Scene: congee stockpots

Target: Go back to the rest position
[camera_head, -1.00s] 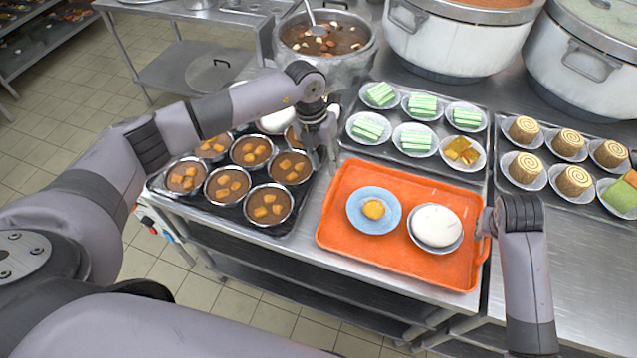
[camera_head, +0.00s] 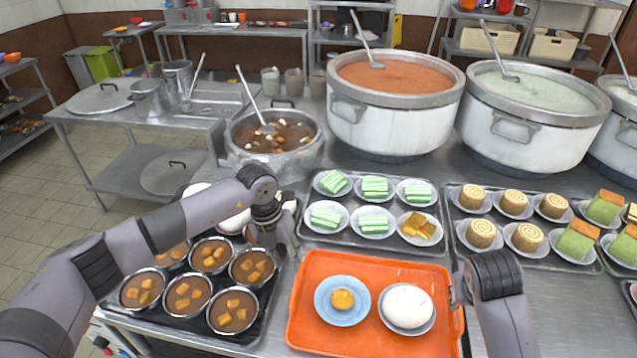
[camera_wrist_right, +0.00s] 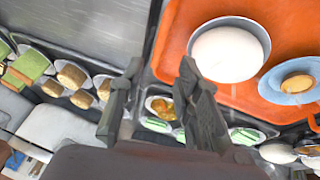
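The orange tray (camera_head: 375,341) lies on the steel counter. On it are a blue plate (camera_head: 323,307) with a small yellow item and a bowl (camera_head: 407,328) with a white bun (camera_head: 408,306). My left gripper (camera_head: 271,243) hangs pointing down at the back right of the tray of brown-filled bowls, its fingers apart with nothing seen between them. My right gripper (camera_head: 456,291) is by the orange tray's right edge. In the right wrist view the right gripper (camera_wrist_right: 158,95) has its fingers spread with nothing held, and the orange tray (camera_wrist_right: 178,45) shows beside it.
Brown-filled bowls (camera_head: 190,296) fill a dark tray at left. Trays of green-striped slices (camera_head: 374,187) and rolled cakes (camera_head: 526,237) lie behind. Large pots (camera_head: 390,130) and a smaller soup pot (camera_head: 262,160) with ladles stand at the back.

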